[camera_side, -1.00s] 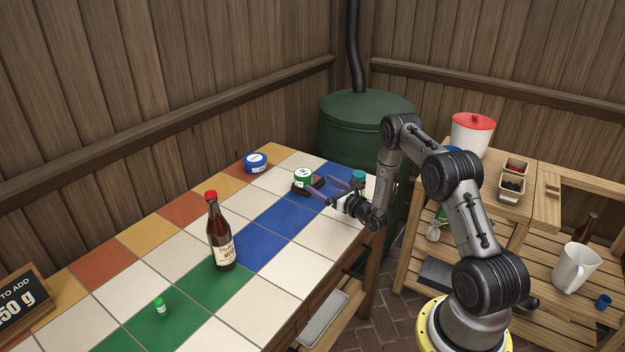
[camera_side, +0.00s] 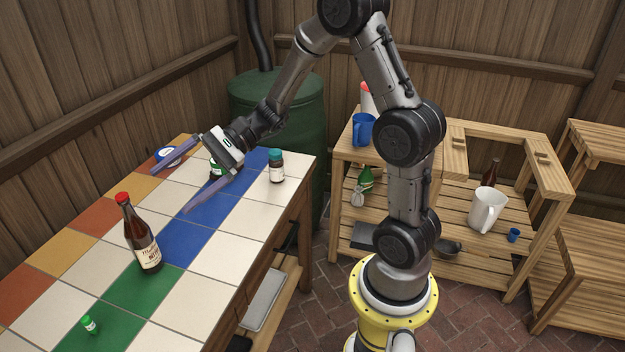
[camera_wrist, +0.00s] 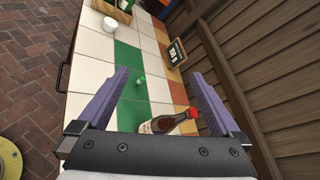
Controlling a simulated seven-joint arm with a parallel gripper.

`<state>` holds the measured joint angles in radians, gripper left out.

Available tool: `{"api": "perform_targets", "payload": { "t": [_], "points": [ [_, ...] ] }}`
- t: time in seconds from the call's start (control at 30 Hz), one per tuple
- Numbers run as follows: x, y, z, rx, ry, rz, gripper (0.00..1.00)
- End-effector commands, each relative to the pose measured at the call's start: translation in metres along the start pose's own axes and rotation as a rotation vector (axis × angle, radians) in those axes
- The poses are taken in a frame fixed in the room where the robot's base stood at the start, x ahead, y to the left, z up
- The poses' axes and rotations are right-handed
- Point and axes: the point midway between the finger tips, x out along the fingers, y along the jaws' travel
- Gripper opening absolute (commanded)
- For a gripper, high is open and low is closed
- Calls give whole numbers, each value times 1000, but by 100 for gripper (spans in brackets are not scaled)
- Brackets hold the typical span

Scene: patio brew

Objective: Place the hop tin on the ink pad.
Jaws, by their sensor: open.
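In the side view, a tin with green and white on it (camera_side: 214,169), which I take for the hop tin, is at the far part of the tiled table. It is mostly hidden behind my gripper (camera_side: 168,191). The dark pad that it sat on in the earlier frame is hidden now. My gripper is open and empty, its purple fingers spread above the table, pointing toward the near left. The wrist view shows the open fingers (camera_wrist: 158,74) with neither tin nor pad visible between them.
A brown bottle with a red cap (camera_side: 140,234) stands below and left of my gripper. A small green vial (camera_side: 89,324) is nearer. A blue tin (camera_side: 170,156) sits behind one finger. A teal-lidded jar (camera_side: 276,166) stands right. A sign (camera_wrist: 175,52) stands at the table edge.

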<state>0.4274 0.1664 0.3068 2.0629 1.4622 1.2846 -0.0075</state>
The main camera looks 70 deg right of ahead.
Motion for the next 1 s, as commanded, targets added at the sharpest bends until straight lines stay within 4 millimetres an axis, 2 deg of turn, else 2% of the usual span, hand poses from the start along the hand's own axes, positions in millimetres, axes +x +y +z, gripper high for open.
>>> {"api": "perform_targets", "payload": {
  "t": [0.03,0.1,0.2,0.3,0.4,0.5,0.6,0.7,0.83,1.0],
  "points": [
    [1,20,28,-109,16,107,100],
    [-4,53,55,-256,52,258,100],
    [-20,96,80,-479,120,454,100],
    [-46,131,92,-715,207,627,100],
    [-77,154,96,-959,311,774,100],
    [-108,164,95,-1183,422,884,100],
    [-132,166,94,-1360,518,957,100],
    [-148,164,93,-1477,588,1000,100],
    [-157,162,93,-1543,632,1025,100],
    [-158,161,92,-1549,636,1030,100]
  ]
}}
